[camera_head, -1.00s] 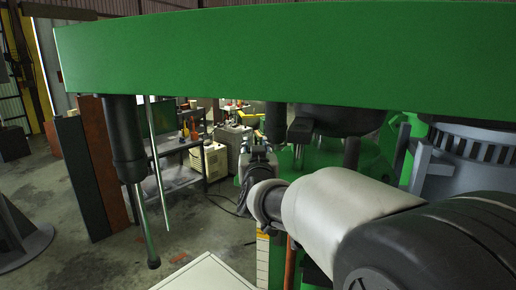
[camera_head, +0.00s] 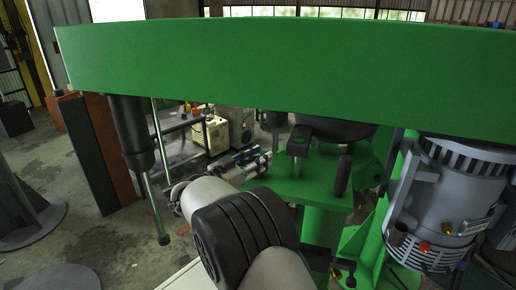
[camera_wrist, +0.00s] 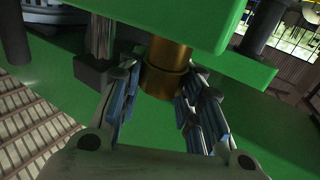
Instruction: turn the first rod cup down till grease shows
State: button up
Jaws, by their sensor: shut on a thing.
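A brass cup (camera_wrist: 166,68) sits in the middle of the wrist view, upright under a green block of the machine. The two fingers of my gripper (camera_wrist: 165,84) stand on either side of it and are shut on it. The cup's lower part shows between the fingers. No grease can be made out on it. In the head view my gripper (camera_head: 252,160) is small, beneath the large green beam (camera_head: 290,70), and the cup cannot be made out there.
A dark cylinder with a thin rod (camera_head: 128,130) hangs from the beam at left. A grey motor (camera_head: 450,205) stands at right. A dark square block (camera_wrist: 90,70) on a steel post is close to the left finger. A green plate (camera_wrist: 240,68) lies at right.

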jog(key=shift+r+m+g+h, duration=0.1)
jog(key=shift+m+g+h, duration=0.9)
jog(key=shift+g+h, duration=0.1)
jog(key=shift+g, duration=0.3)
jog(key=shift+r+m+g+h, duration=0.25)
jog(key=shift+m+g+h, duration=0.75)
jog(key=shift+m+g, duration=0.1)
jog(key=shift+f+g, duration=0.4)
dwell(0.7)
jog(key=o, duration=0.9)
jog(key=shift+s+a, duration=0.1)
jog(key=shift+s, duration=0.05)
jog(key=shift+o, duration=0.9)
jog(key=shift+w+r+t, duration=0.25)
jog(key=shift+w+t, duration=0.05)
jog(key=shift+t, duration=0.2)
jog(key=shift+s+n+t+y, duration=0.15)
jog(key=shift+n+t+y, duration=0.65)
jog(key=shift+n+t, duration=0.15)
